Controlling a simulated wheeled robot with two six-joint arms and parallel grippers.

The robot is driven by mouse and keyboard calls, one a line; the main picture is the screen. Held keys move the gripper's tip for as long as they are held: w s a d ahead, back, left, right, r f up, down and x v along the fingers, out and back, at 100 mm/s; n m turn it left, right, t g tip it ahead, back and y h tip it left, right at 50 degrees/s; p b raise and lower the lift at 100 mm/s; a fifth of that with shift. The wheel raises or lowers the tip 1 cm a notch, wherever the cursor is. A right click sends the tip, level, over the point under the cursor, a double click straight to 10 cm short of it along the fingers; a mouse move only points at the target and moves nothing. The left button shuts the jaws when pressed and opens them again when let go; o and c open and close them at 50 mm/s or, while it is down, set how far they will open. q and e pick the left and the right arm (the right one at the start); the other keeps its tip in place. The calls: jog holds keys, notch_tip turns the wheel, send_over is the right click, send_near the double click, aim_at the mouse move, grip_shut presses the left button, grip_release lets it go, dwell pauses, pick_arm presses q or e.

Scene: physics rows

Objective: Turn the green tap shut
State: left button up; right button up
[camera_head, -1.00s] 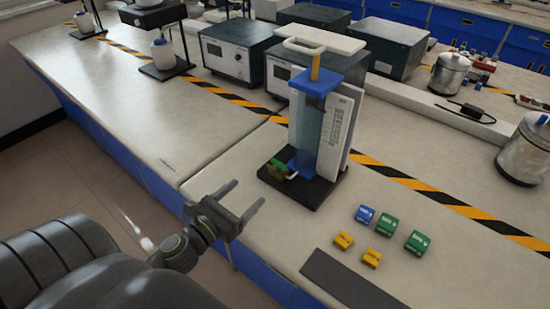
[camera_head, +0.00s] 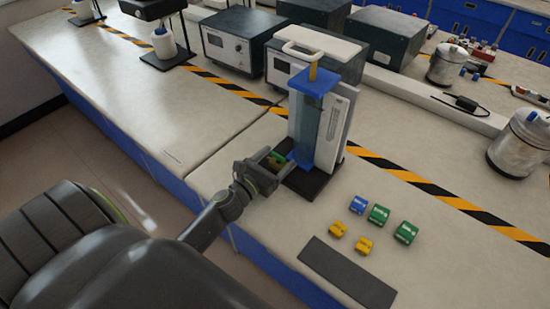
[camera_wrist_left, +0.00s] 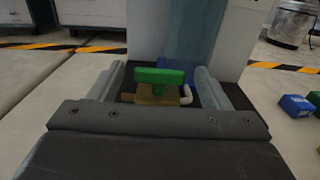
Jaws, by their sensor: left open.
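The green tap (camera_wrist_left: 160,76) sits on a brass body (camera_wrist_left: 156,96) with a white bent spout (camera_wrist_left: 186,94), low on the front of the blue-and-white column apparatus (camera_head: 320,115). In the head view the tap (camera_head: 277,158) is partly hidden by my gripper. My left gripper (camera_head: 277,163) is open, with its fingers around the tap, one on each side. In the left wrist view the gripper (camera_wrist_left: 160,84) shows gaps between both fingers and the green handle. The handle lies crosswise between the fingers. My right gripper is not in view.
The apparatus stands on a black base (camera_head: 306,183) near the bench's front edge. Several small blue, green and yellow blocks (camera_head: 378,214) and a dark flat plate (camera_head: 346,272) lie to its right. Grey instrument boxes (camera_head: 234,40) stand behind.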

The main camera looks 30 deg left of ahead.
pick_arm(q)
jog(key=c, duration=1)
